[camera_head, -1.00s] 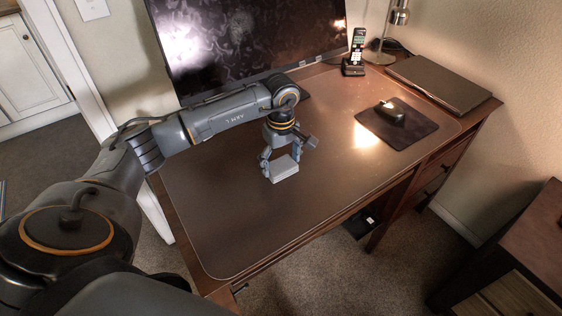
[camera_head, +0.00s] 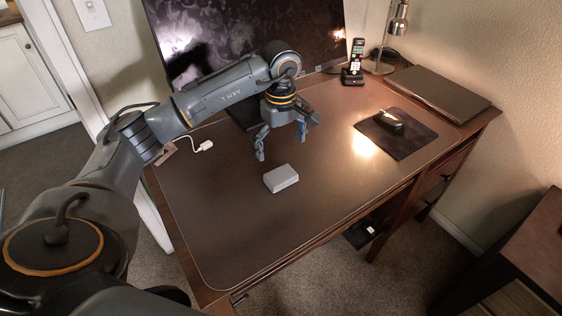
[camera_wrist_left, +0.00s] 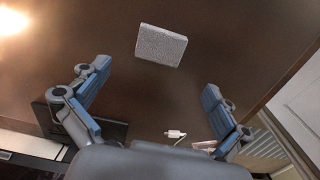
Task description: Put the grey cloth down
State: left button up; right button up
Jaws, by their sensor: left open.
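The grey cloth (camera_head: 281,179) is a small, folded, block-like pad lying flat on the desk blotter (camera_head: 235,225). It also shows in the left wrist view (camera_wrist_left: 161,45), beyond the fingertips. My left gripper (camera_head: 281,147) is open and empty, above and behind the cloth in the head view, clear of it. Its two spread fingers show in the left wrist view (camera_wrist_left: 157,92) with nothing between them. My right gripper is not in view.
A monitor (camera_head: 240,35) stands at the back, with a white cable plug (camera_head: 205,146) left of my gripper. A mouse (camera_head: 390,119) on a dark pad, a phone (camera_head: 354,65), a lamp (camera_head: 397,20) and a closed laptop (camera_head: 437,92) are at the right. The front blotter is clear.

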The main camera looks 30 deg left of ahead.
pick_arm(q)
jog(key=shift+r, duration=1.6)
jog(key=shift+f, duration=0.1)
